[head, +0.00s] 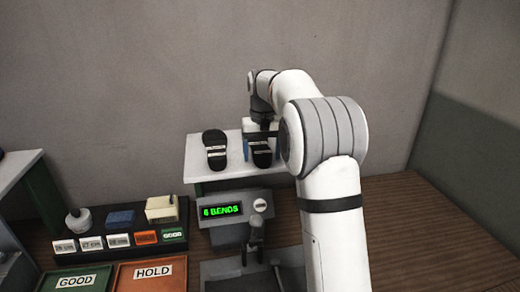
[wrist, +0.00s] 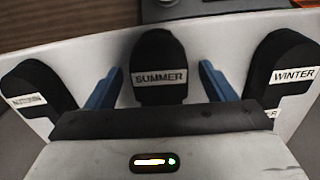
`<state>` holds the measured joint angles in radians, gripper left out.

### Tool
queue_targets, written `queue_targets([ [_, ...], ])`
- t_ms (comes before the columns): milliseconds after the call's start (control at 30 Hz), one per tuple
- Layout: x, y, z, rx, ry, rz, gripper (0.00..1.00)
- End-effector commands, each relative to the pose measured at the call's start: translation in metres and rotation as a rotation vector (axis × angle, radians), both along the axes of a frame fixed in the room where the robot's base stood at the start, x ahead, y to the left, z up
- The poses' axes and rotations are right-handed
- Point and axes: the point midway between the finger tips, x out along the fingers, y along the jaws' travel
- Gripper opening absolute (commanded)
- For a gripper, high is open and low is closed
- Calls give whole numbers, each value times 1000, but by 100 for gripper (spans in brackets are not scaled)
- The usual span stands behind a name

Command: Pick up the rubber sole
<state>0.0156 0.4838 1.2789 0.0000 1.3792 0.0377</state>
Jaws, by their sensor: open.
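Several black soles with white labels rest on a white shelf (head: 200,172). In the wrist view, the sole labelled SUMMER (wrist: 158,55) lies between the two blue fingers of my gripper (wrist: 160,82), with a gap on each side. A sole labelled WINTER (wrist: 284,65) is to the right, and another sole (wrist: 40,82) with an unclear label is to the left. In the head view, my open gripper (head: 262,143) is over one sole (head: 261,156). My arm hides the shelf's right part.
A press (head: 234,211) with a green "6 BENDS" display stands in front of the shelf. A green GOOD tray (head: 50,285) and an orange HOLD tray (head: 150,284) are at the lower left. A dark rack (head: 100,221) with small items and labels is behind them.

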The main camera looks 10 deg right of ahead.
Motion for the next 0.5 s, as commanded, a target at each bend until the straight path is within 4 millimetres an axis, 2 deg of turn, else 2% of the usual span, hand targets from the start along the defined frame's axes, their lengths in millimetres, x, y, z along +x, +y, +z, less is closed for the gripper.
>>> queue_targets([
  [200, 0, 0, -1, 0, -1, 0, 77],
  [500, 0, 0, -1, 0, 0, 0, 53],
])
